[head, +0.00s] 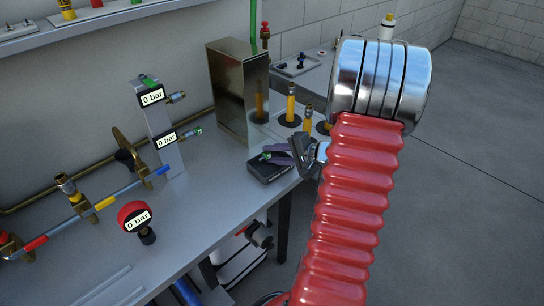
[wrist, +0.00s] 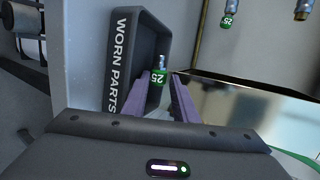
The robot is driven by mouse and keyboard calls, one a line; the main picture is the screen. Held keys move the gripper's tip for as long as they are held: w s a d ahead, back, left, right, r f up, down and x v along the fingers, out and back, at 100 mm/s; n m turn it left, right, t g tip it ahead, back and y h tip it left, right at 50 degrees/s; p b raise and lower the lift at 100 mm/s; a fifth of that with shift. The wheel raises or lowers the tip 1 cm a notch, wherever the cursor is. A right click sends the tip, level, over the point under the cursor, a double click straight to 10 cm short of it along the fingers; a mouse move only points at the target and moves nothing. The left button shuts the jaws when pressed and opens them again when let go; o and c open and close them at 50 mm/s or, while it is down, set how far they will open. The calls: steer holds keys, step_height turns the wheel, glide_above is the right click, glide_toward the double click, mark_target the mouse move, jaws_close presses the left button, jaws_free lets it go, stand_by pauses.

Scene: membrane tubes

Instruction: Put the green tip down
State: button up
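The green tip (wrist: 159,78), a small green collar marked 25 with a metal end, sits between the purple fingertips of my gripper (wrist: 161,82). The fingers appear closed on it. In the head view, the green tip (head: 266,156) shows at the end of my gripper (head: 275,156), over the black tray (head: 262,177). In the wrist view this tray (wrist: 122,43) is labelled WORN PARTS, and the tip is over its open side. Whether the tip touches the tray floor I cannot tell.
A tall steel box (head: 238,85) stands close behind the tray. Yellow fittings (head: 291,105) stand right of the box. The bench's front (head: 215,215) is clear.

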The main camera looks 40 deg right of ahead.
steer(key=shift+s+r, duration=0.25)
steer(key=shift+r, duration=0.1)
steer(key=v, duration=1.1)
steer(key=shift+s, duration=0.25)
steer(key=shift+d+r, duration=0.1)
stand_by(1.7)
